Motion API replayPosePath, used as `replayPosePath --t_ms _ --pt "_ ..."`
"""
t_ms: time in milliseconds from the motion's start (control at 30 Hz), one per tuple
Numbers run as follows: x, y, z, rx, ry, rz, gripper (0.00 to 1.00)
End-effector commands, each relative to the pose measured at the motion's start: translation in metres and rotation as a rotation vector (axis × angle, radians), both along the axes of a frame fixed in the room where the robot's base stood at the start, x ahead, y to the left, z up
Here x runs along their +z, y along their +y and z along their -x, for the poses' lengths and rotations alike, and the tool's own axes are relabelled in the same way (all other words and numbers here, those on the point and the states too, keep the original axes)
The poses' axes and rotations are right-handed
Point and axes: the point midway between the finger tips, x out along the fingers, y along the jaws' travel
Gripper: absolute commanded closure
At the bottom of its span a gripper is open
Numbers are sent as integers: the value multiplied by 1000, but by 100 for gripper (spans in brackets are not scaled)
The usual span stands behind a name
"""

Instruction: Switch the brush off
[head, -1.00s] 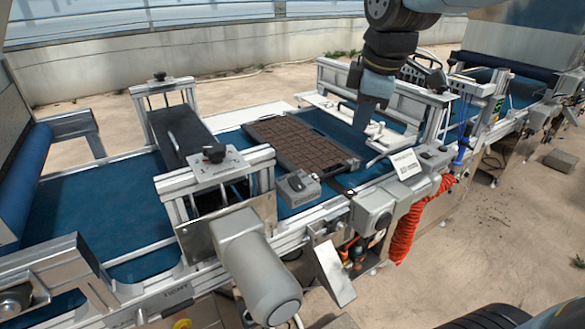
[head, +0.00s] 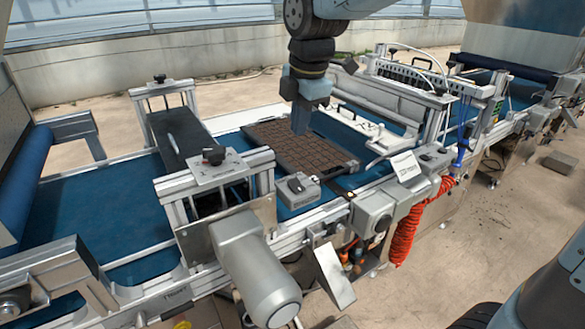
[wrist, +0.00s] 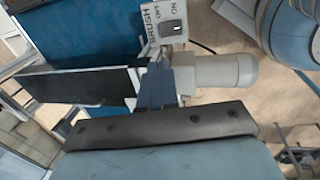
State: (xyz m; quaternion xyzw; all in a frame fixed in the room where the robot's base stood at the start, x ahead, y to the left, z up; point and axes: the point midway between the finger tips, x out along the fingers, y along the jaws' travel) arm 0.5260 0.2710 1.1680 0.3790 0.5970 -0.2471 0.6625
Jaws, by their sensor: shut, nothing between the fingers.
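The brush switch box (head: 298,190) is a small grey box with a dark rocker on top, standing on the near side rail beside the tray. In the wrist view the box (wrist: 166,20) is at the top, with "BRUSH" lettering and the dark rocker (wrist: 172,27); which way the rocker is tipped is too small to tell. My gripper (head: 300,128) is shut and empty, pointing down above the dark tray, behind and above the box and apart from it. Its fingers (wrist: 156,85) show below the box in the wrist view.
A dark seed tray (head: 285,142) lies on the blue belt (head: 95,205). The brush unit (head: 180,135) with its grey motor (head: 255,270) stands to the left. A metal frame (head: 430,100) stands to the right; a grey control box (head: 374,210) is on the near rail.

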Motion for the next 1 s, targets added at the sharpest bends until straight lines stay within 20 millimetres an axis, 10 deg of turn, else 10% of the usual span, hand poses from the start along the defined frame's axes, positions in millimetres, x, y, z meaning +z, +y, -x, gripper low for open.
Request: replayPosePath --t_ms 1000 --pt "-131 16 -22 -1 2 1 100"
